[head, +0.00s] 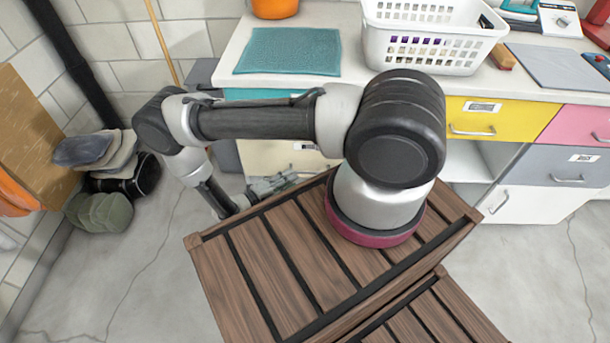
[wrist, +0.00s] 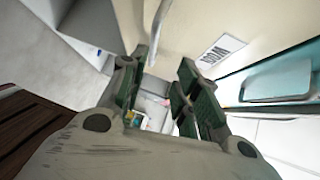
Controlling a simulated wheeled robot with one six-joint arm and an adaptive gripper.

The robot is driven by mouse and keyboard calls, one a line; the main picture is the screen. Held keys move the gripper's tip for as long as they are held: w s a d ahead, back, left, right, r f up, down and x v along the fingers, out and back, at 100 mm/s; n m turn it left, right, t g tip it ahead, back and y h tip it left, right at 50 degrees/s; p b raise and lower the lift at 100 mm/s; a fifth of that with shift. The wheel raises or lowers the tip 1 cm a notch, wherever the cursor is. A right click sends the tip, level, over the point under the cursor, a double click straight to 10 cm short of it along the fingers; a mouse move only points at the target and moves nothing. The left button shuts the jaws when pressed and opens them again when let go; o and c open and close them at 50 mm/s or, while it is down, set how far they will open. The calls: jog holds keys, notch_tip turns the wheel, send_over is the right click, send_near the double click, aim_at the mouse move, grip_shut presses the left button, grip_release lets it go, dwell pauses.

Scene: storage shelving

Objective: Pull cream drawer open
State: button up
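The cream drawer (head: 262,158) sits in the cabinet below a teal drawer, partly hidden by my arm; its front looks closed. In the wrist view the cream drawer front (wrist: 205,22) fills the top, with a white label. Its metal bar handle (wrist: 160,28) reaches down between the lines of my fingers. My gripper (wrist: 163,62) is open, its green-padded fingers apart on either side of the handle's near end in the picture. I cannot tell whether they touch it. In the head view my gripper (head: 272,184) is just in front of the cream drawer.
The teal drawer (wrist: 303,68) with its handle (wrist: 280,82) is beside the cream one. Yellow (head: 505,118), pink (head: 578,126) and grey (head: 562,160) drawers stand to the right. A white basket (head: 432,52) and teal mat (head: 290,50) lie on top. Bare floor (head: 130,250) is at left.

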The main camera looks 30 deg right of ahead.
jog(key=w+d+f+n, duration=0.1)
jog(key=d+f, duration=0.1)
jog(key=d, duration=0.5)
jog(key=shift+d+f+t, duration=0.25)
jog(key=shift+d+t, duration=0.05)
jog(key=shift+d, duration=0.1)
grip_shut()
